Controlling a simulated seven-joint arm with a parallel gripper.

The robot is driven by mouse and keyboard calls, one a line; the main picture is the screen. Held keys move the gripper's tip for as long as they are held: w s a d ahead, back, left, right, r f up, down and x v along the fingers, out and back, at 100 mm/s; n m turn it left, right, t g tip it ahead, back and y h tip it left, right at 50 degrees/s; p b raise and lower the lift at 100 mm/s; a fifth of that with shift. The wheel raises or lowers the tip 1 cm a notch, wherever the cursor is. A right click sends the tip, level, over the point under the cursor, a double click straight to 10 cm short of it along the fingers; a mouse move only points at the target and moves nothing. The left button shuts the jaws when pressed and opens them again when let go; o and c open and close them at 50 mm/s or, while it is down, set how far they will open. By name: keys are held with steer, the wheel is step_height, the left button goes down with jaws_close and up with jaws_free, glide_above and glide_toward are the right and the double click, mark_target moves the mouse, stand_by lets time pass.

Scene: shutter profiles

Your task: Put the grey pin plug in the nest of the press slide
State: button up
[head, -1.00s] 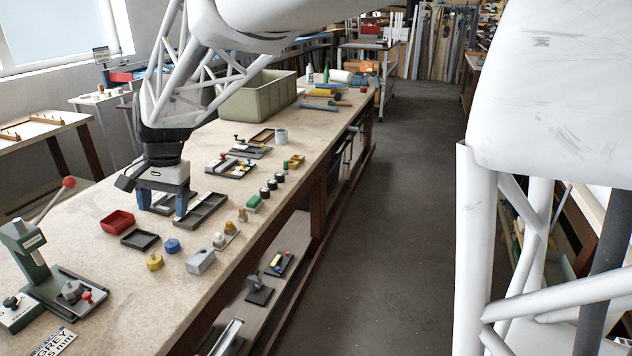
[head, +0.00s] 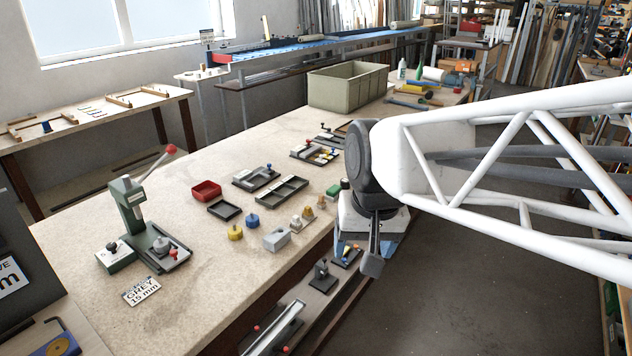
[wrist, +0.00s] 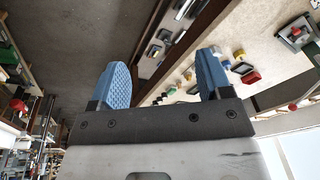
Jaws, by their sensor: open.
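The green press (head: 132,208) stands at the left of the bench in the head view, its red-knobbed lever raised. Its slide (head: 178,262) reaches forward at the base. A grey round piece with a short pin (head: 162,244), which looks like the grey pin plug, sits on the slide. Whether it is fully seated in the nest I cannot tell. My gripper (wrist: 163,80) is open, with nothing between its blue fingers in the wrist view. In the head view it is right of the bench's front edge, well away from the press, and partly hidden by my arm.
A yellow plug (head: 235,233), a blue plug (head: 252,220) and a grey block (head: 277,239) stand right of the press. A red bin (head: 206,190) and dark trays lie behind. A sign reading GREY 15 mm (head: 141,291) lies before the press.

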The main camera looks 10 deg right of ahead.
steer(key=s+d+f+n, duration=0.1)
steer(key=s+d+f, duration=0.1)
steer(key=s, duration=0.5)
steer(key=shift+s+d+f+h, duration=0.3)
steer(key=shift+d+f+h, duration=0.1)
steer(key=shift+d, duration=0.25)
